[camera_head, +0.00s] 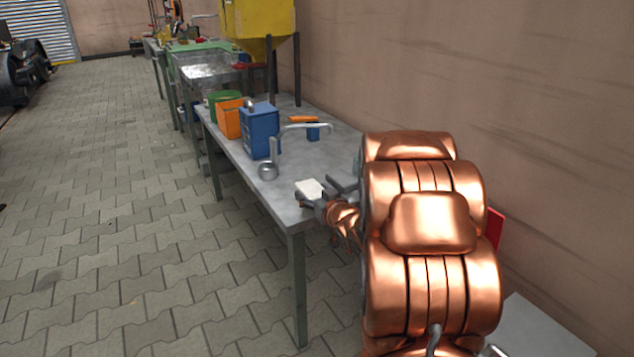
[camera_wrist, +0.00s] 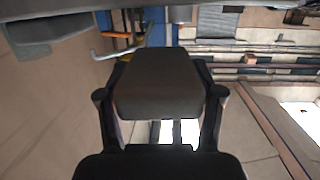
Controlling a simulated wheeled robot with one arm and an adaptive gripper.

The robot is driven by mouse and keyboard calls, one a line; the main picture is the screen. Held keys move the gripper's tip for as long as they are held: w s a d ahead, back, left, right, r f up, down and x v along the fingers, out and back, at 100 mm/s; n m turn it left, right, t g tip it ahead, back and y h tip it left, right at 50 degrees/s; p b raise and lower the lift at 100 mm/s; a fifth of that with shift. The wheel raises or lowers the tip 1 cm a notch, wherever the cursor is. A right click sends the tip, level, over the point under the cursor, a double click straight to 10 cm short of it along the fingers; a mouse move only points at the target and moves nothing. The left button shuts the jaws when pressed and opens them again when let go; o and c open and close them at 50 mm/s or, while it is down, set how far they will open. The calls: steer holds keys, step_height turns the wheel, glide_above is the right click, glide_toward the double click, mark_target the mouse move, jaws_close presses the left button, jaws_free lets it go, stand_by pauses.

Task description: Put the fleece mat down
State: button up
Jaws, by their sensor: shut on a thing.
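The fleece mat looks like a small pale cream block (camera_head: 309,187) in the head view. My gripper (camera_head: 320,198) is shut on it at the near end of a grey metal table (camera_head: 240,160). In the wrist view the mat (camera_wrist: 157,85) is a shaded grey-brown block between the two dark fingers. I cannot tell whether its underside touches the tabletop or hangs just above it. My copper-coloured arm hides the table's near right part.
On the table, beyond the gripper, stand a bent grey pipe with a ring-shaped foot (camera_head: 268,171), a blue box (camera_head: 259,131), an orange container (camera_head: 229,119), a green round thing (camera_head: 224,97) and an orange-handled tool (camera_head: 304,119). Bare tabletop lies around the mat. A wall runs along the right.

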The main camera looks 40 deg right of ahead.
mark_target(316, 182)
steer(key=shift+w+d+r+p, duration=0.15)
steer(key=shift+w+p, duration=0.15)
steer(key=shift+p, duration=0.6)
steer(key=w+d, duration=0.2)
steer(key=w+d+f+b, duration=0.1)
steer(key=w+d, duration=0.1)
steer(key=shift+w+d+b, duration=0.15)
steer(key=shift+w+b, duration=0.15)
steer(key=shift+w, duration=0.05)
steer(key=shift+w+d, duration=0.55)
steer(key=shift+d, duration=0.05)
step_height(316, 182, down, 4)
steer(key=shift+r+b, duration=0.1)
steer(key=shift+b, duration=0.75)
steer(key=shift+r, duration=0.1)
steer(key=o, duration=0.9)
steer(key=shift+c, duration=0.2)
